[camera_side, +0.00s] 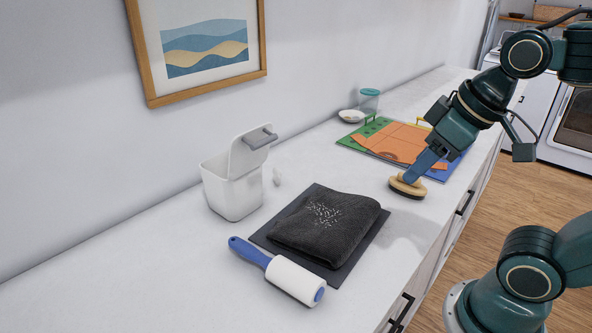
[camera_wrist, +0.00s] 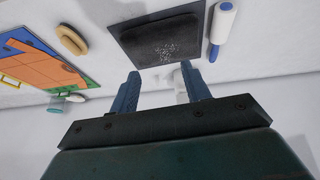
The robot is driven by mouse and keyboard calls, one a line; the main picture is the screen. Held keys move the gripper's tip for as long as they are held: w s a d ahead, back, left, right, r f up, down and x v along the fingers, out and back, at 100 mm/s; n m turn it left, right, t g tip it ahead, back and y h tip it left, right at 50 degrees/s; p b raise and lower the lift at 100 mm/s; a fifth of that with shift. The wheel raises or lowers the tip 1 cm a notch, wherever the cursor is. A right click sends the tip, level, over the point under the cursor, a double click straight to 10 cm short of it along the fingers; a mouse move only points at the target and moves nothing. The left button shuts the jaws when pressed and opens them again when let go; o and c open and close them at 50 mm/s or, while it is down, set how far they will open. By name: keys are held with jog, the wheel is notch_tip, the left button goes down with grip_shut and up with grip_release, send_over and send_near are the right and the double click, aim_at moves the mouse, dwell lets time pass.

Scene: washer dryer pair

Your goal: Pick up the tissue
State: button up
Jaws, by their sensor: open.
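A small white crumpled piece, which looks like the tissue (camera_side: 277,177), lies on the counter just right of the white bin in the side view. In the wrist view a whitish shape (camera_wrist: 181,88) shows beside the right finger, partly hidden by it; I cannot tell for sure that it is the tissue. My gripper (camera_side: 413,177) is open and empty. In the side view its blue fingers overlap the wooden brush, well to the right of the tissue. The wrist view shows the fingers (camera_wrist: 160,70) apart from the brush.
A white open-lidded bin (camera_side: 233,195) stands near the wall. A dark folded cloth (camera_side: 325,235) with pale specks lies on a dark mat (camera_side: 260,236), beside a blue-handled lint roller (camera_side: 294,278). The wooden brush (camera_wrist: 72,40), coloured board (camera_side: 392,142), small dish (camera_side: 350,116) and teal-lidded jar (camera_side: 369,102) are farther right.

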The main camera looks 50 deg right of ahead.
jog(key=w+r+n+g, duration=0.1)
jog(key=w+r+n, duration=0.4)
jog(key=w, duration=0.5)
jog(key=n+g, duration=0.4)
jog(key=n, duration=0.9)
send_over(276, 168)
notch_tip(276, 168, down, 10)
jog(key=shift+f, duration=0.15)
jog(key=shift+f, duration=4.15)
